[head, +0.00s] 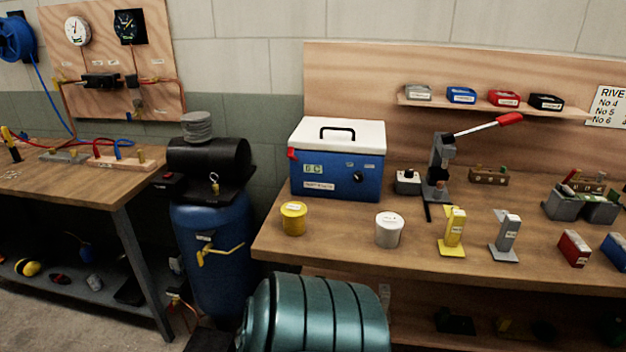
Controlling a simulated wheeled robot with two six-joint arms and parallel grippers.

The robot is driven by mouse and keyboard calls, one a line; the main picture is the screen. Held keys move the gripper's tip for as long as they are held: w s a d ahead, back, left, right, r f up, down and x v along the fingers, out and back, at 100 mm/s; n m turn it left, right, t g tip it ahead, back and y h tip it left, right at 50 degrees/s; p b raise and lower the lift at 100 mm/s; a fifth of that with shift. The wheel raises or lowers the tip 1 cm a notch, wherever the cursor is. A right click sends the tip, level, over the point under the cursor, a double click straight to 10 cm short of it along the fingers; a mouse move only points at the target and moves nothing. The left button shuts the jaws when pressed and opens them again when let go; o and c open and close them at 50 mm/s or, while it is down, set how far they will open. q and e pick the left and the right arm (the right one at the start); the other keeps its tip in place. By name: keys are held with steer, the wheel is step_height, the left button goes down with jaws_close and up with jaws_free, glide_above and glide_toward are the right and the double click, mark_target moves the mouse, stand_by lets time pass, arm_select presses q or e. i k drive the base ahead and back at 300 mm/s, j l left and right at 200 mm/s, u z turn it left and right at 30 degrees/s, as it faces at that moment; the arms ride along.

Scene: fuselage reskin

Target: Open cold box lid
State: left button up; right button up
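The cold box (336,181) is a blue chest at the back left of the right-hand wooden workbench. Its white lid (338,135) lies shut on top and has a black handle (337,130). A red latch or tab (292,154) shows at the lid's left front edge. The front has a small green display, labels and a dark knob (358,177). Neither of my grippers is in the head view.
A yellow tin (293,219) and a white tin (389,230) stand before the box. A lever press (438,170) with a red-tipped arm stands to its right. A blue compressor tank (215,240) and a green ribbed drum (315,315) stand beside and before the bench.

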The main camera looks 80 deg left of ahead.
mark_target(368, 137)
steer(key=k+l+u, duration=0.1)
steer(key=u, duration=2.4)
